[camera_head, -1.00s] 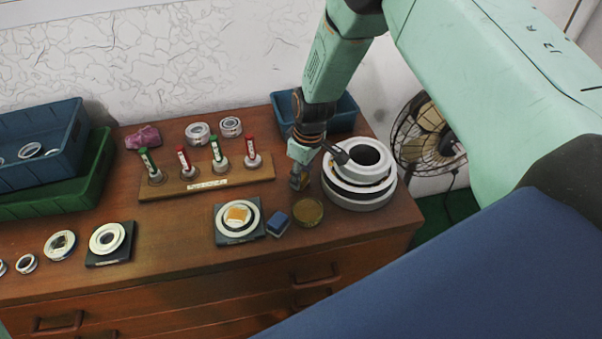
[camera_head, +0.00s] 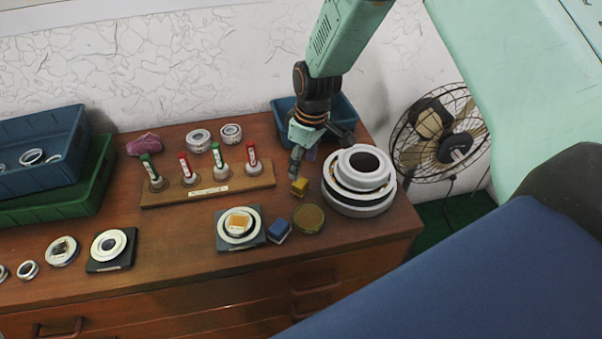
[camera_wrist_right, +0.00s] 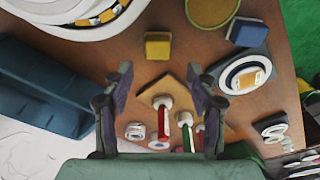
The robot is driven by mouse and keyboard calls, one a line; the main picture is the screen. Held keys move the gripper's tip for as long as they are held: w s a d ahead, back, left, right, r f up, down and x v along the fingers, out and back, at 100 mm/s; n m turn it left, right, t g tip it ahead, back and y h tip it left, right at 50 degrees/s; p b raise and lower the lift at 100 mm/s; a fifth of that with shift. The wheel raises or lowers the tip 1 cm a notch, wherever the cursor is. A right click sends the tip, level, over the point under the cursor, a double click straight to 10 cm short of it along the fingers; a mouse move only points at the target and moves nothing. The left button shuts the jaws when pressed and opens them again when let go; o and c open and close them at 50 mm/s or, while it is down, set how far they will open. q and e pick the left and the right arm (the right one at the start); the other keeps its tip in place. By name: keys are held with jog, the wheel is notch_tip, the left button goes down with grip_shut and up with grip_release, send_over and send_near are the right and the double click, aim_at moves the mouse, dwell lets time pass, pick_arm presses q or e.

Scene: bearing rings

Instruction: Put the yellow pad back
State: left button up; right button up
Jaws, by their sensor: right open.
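The yellow pad (camera_head: 299,187), a small block, lies on the wooden cabinet top, left of the stacked large rings and behind the blue pad (camera_head: 278,230). It also shows in the right wrist view (camera_wrist_right: 158,46), beyond the fingertips and apart from them. My right gripper (camera_head: 304,158) is open and empty, just behind and above the yellow pad. Its two spread fingers show in the right wrist view (camera_wrist_right: 160,88). A round yellowish tin (camera_head: 308,218) sits in front of the yellow pad. My left gripper is not in view.
Stacked large rings (camera_head: 360,204) stand at the right, and a blue bin (camera_head: 344,112) at the back. A wooden rack (camera_head: 240,184) holds several red and green markers. A dark plate (camera_head: 225,243) bears a ring with an orange piece. A fan (camera_head: 440,135) stands beyond the cabinet.

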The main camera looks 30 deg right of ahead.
jog(key=shift+s+d+r, duration=0.1)
jog(key=shift+s+r, duration=0.05)
jog(key=shift+r, duration=1.05)
jog(key=shift+s+d+r, duration=0.1)
jog(key=shift+s+r, duration=0.05)
jog(key=shift+r, duration=1.05)
jog(key=shift+d, duration=0.15)
jog(key=shift+f, duration=0.2)
